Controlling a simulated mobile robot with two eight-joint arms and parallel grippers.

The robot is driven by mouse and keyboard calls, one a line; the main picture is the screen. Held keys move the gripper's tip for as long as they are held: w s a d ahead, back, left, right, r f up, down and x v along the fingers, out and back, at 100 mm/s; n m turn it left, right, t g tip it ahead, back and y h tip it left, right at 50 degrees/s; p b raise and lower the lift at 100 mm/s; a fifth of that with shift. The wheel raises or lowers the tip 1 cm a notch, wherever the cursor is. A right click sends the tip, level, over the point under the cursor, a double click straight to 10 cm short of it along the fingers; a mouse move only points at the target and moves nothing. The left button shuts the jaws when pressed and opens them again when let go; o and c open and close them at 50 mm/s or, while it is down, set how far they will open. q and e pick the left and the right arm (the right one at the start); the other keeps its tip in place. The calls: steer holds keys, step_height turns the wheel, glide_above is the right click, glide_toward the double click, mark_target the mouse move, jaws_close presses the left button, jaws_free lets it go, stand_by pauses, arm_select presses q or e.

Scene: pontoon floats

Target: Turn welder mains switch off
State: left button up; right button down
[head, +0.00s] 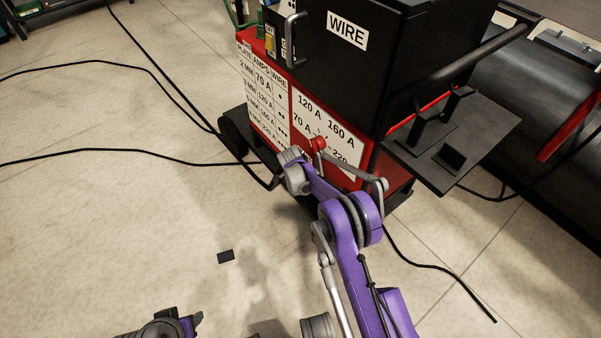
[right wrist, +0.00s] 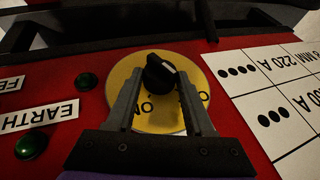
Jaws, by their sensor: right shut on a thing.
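The welder (head: 400,60) is a black and red box on a low black base. In the right wrist view its mains switch is a black knob (right wrist: 160,72) with a white mark, on a round yellow plate (right wrist: 122,95). The plate has upside-down lettering including ON, partly covered. My right gripper (right wrist: 161,88) has a finger on each side of the knob and is shut on it. In the head view my right wrist hides the switch. My left gripper (head: 182,322) shows only partly at the bottom edge, away from the welder; its opening is unclear.
A red dial knob (head: 318,145) on the amps panel is close to my right wrist. A black shelf (head: 485,150) juts out on the right. Cables (head: 120,153) cross the floor, which is otherwise mostly open.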

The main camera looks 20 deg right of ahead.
steer(key=shift+w+a+n+g+h+b, duration=0.1)
steer(key=shift+w+n+g+h+b, duration=0.2)
steer(key=shift+g, duration=0.45)
steer(key=shift+w+a+n+g+h+b, duration=0.1)
steer(key=shift+g+h+b, duration=0.25)
steer(key=shift+g, duration=0.7)
steer(key=shift+c, duration=1.4)
jaws_free()
steer(key=p+v, duration=0.2)
steer(key=v, duration=0.8)
steer(key=shift+r, duration=0.4)
